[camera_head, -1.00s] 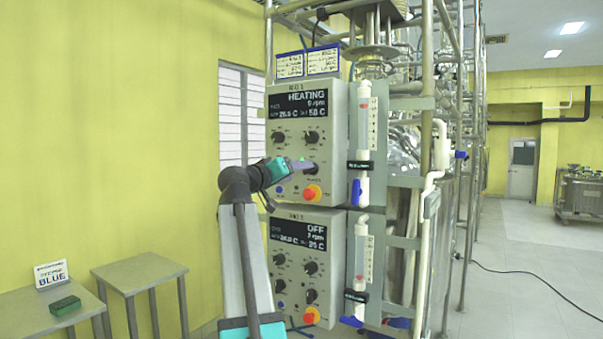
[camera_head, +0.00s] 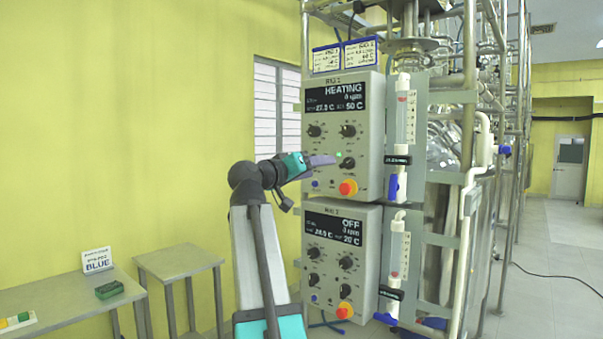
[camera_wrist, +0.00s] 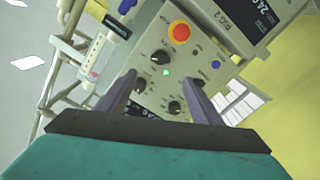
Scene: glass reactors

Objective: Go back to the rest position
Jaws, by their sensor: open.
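My gripper (camera_head: 328,160) is open and empty in front of the upper control box (camera_head: 370,150), just left of its lower right black knob (camera_head: 347,163). In the wrist view its two fingers (camera_wrist: 160,80) are spread apart with a box face, knobs and a green light beyond them. Nothing is between the fingers. The upper box display (camera_head: 345,96) reads HEATING, 0 rpm and 50 C. An orange-red button (camera_head: 348,187) sits below the knobs.
A lower control box (camera_head: 340,255) reads OFF. White tubes with blue valves (camera_head: 393,187) and metal framework stand to the right. Grey tables (camera_head: 178,260) stand at the left, one bearing a green block (camera_head: 109,290) and a BLUE sign (camera_head: 97,260).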

